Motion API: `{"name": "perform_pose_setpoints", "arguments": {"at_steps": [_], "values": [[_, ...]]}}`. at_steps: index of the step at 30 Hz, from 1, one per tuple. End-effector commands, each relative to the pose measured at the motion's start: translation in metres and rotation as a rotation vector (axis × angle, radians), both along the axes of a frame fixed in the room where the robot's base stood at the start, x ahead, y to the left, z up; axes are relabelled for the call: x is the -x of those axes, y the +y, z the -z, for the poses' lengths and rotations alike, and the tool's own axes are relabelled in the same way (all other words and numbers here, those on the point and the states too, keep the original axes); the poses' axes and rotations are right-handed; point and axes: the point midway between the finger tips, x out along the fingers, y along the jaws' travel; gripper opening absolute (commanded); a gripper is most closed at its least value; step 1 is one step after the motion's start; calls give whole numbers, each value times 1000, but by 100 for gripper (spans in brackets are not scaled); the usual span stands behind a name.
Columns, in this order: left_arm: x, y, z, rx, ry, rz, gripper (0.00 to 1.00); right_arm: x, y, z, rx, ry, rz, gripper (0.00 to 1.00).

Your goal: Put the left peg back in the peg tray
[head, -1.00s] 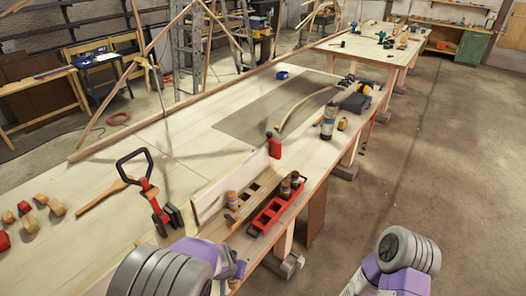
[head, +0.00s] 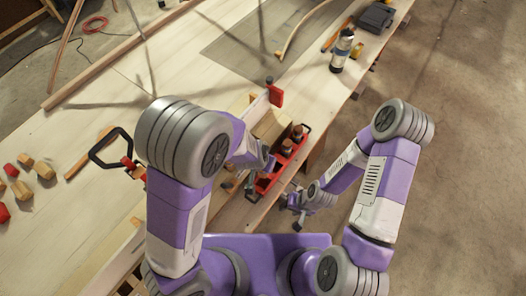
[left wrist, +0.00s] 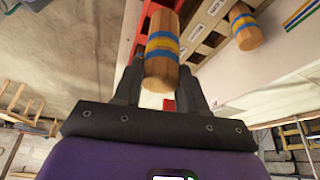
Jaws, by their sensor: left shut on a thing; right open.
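My left gripper (left wrist: 160,82) is shut on a wooden peg (left wrist: 161,55) with blue and yellow bands, seen in the left wrist view. In the head view my left arm covers this peg. The red peg tray (head: 265,187) lies near the table's front edge, with two pegs (head: 287,146) (head: 298,130) standing in its far part. I cannot tell whether the held peg touches the tray. My right gripper (head: 298,206) is open and empty, just off the table's front edge.
A red clamp with a black handle (head: 108,148) and several wood blocks (head: 22,189) lie at left. A red-tipped upright (head: 275,95) stands behind the tray. A bottle (head: 342,50) and a dark case (head: 376,17) are at the far right.

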Motion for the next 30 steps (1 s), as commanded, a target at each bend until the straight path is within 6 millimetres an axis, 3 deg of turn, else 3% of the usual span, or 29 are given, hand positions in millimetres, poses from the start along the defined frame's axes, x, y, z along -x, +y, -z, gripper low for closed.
{"name": "perform_pose_setpoints", "arguments": {"at_steps": [18,30], "values": [[0,0,63,1,-1,-2,0,0,0,55,0,-1,0,47],[0,0,75,2,1,-1,0,-1,0,64,0,-1,0,47]]}}
